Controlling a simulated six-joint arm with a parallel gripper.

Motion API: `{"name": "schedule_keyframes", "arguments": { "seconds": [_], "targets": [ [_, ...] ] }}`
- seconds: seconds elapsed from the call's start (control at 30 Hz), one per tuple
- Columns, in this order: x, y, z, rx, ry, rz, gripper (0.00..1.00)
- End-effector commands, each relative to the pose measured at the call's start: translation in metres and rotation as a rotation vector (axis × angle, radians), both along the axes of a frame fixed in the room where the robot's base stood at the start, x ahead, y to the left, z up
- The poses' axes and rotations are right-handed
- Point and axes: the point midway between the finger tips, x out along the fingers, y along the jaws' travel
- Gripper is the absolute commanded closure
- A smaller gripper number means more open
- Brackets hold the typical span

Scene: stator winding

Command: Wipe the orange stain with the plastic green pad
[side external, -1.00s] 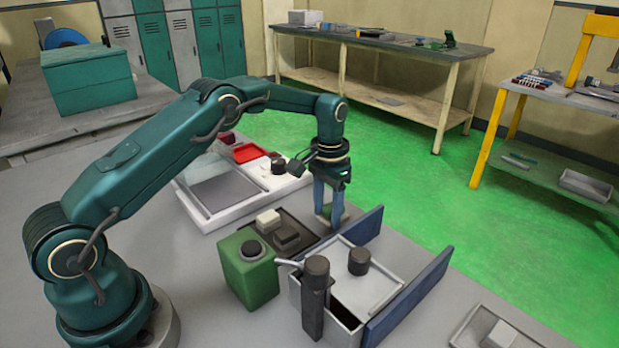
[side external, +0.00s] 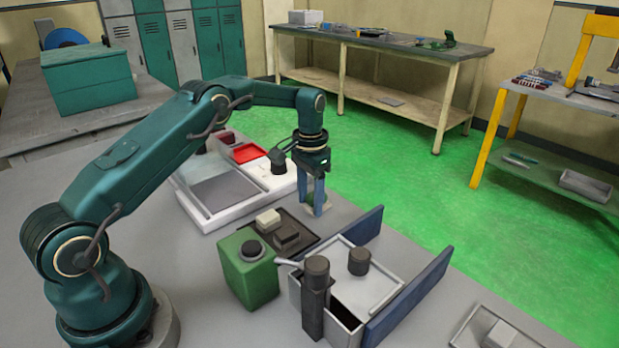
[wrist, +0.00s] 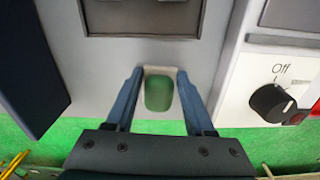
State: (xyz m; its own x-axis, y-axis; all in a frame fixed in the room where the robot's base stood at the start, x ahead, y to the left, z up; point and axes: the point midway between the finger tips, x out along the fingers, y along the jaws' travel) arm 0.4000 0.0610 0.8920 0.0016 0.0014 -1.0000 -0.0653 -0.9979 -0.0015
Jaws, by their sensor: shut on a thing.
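I cannot make out an orange stain in either view.
A white-framed unit (side external: 207,219) with a grey panel and black knob (wrist: 268,103) marked "Off" stands close beside the gripper. A dark tray (side external: 309,238) holds small blocks. A green box (side external: 249,270) and an open metal box (side external: 345,327) between blue panels (side external: 415,291) stand nearer the camera.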

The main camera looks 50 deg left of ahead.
Motion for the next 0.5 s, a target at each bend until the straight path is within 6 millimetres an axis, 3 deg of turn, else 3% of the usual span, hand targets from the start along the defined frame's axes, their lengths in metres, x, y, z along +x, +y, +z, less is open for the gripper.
{"name": "schedule_keyframes", "arguments": {
  "seconds": [0.5],
  "targets": [
    [0.0, -0.037, 0.001, -0.002, 0.001, -0.001, 1.0]
  ]
}}
